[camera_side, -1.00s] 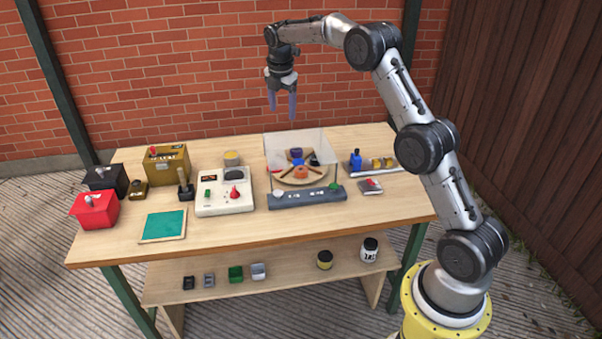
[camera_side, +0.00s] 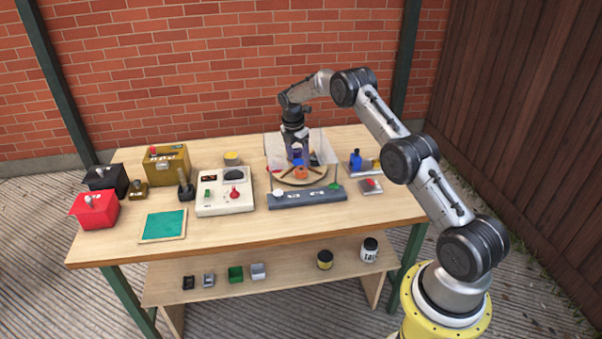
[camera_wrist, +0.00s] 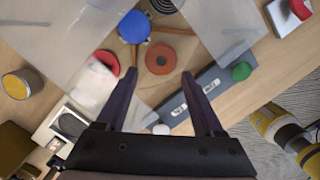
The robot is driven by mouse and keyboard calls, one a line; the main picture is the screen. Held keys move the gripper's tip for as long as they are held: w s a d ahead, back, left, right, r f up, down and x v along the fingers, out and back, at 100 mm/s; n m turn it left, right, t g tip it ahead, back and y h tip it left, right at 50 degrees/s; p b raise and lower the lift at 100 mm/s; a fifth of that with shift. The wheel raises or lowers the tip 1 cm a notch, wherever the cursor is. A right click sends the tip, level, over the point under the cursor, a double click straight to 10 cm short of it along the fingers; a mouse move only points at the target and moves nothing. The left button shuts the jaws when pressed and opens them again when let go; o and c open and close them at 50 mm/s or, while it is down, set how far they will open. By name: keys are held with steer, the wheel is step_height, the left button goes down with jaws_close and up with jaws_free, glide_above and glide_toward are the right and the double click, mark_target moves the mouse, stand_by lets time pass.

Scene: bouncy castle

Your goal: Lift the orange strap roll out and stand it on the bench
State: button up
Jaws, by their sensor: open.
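The orange strap roll (camera_side: 301,172) lies on a round wooden divided tray (camera_side: 297,183) inside a clear-walled case (camera_side: 326,146). In the wrist view the orange roll (camera_wrist: 160,58) shows its dark centre hole, beside a blue hub (camera_wrist: 135,27) with dark spokes. My gripper (camera_side: 299,158) is over the case, pointing down, with its fingers open and empty. In the wrist view the gripper (camera_wrist: 159,74) has its fingertips apart, one toward each side of the orange roll. I cannot tell the exact height of the tips above it.
A red item (camera_wrist: 107,62) and a dark roll (camera_wrist: 165,5) are near the orange one. Clear walls stand close around the gripper. A grey bar (camera_side: 306,198) with white and green knobs runs along the front. Bare bench (camera_side: 250,226) lies in front.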

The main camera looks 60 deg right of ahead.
mark_target(301, 169)
steer(key=shift+s+d+f, duration=0.1)
steer(key=shift+d+f, duration=0.1)
steer(key=shift+f, duration=0.65)
steer(key=shift+w+d+f, duration=0.1)
steer(key=shift+d+f, duration=0.1)
steer(key=shift+f, duration=0.65)
steer(key=shift+s+d+f, duration=0.1)
steer(key=shift+d+f, duration=0.1)
steer(key=shift+f, duration=0.65)
steer(key=c, duration=1)
steer(key=shift+c, duration=0.2)
steer(key=shift+r, duration=0.15)
steer(key=shift+r, duration=0.5)
step_height(301, 169, up, 2)
steer(key=shift+r, duration=0.1)
steer(key=s+a+r, duration=0.7)
steer(key=s+r, duration=0.3)
steer(key=s, duration=0.2)
step_height(301, 169, up, 8)
steer(key=shift+s+d+f, duration=0.15)
steer(key=shift+f, duration=0.05)
